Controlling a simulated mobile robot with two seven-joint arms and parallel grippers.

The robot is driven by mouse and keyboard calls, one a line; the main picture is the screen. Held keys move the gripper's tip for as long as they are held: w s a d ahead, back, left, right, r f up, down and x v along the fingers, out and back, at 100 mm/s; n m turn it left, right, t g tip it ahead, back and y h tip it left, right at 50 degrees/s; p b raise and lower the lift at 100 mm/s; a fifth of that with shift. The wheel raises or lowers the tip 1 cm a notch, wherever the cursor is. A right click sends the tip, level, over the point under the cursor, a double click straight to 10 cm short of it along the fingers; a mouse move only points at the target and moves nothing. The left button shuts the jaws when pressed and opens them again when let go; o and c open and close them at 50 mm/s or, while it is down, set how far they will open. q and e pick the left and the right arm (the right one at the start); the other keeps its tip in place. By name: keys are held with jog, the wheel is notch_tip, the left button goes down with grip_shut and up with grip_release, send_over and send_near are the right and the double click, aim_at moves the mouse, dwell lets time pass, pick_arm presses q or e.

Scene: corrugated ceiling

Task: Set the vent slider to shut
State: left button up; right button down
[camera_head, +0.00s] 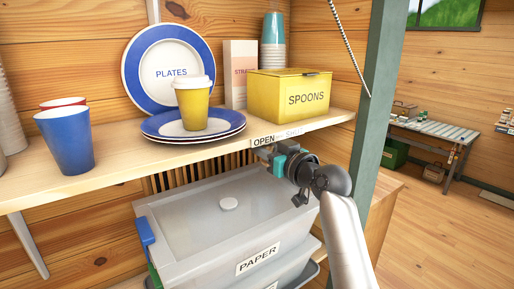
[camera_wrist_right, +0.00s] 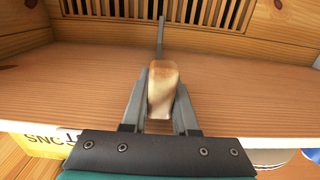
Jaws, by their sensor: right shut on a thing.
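The vent (camera_head: 175,178) shows as dark slats in the back wall under the shelf, partly hidden by the grey bins. In the right wrist view the vent slats (camera_wrist_right: 210,10) are at the top. A thin metal rod (camera_wrist_right: 160,38) runs from the slats to a pale wooden knob (camera_wrist_right: 163,88). My right gripper (camera_wrist_right: 160,105) is shut on this knob, one finger on each side. In the head view my right gripper (camera_head: 266,152) is just under the shelf edge, below the OPEN label (camera_head: 264,140). A fainter SHUT label (camera_head: 294,132) is to its right. My left gripper is out of view.
The wooden shelf (camera_head: 100,172) holds cups, plates and a yellow spoons box (camera_head: 290,95) above my gripper. A lidded grey PAPER bin (camera_head: 215,215) stands close below. A green post (camera_head: 375,110) rises to the right of my arm.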

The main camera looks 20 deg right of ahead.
jog(key=d, duration=0.1)
jog(key=w+d+b, duration=0.1)
jog(key=d, duration=0.1)
jog(key=d+b, duration=0.1)
jog(key=shift+w+d, duration=0.25)
jog(key=shift+r, duration=0.1)
jog(key=c, duration=0.7)
grip_release()
jog(key=shift+w+d, duration=0.1)
jog(key=shift+d, duration=0.05)
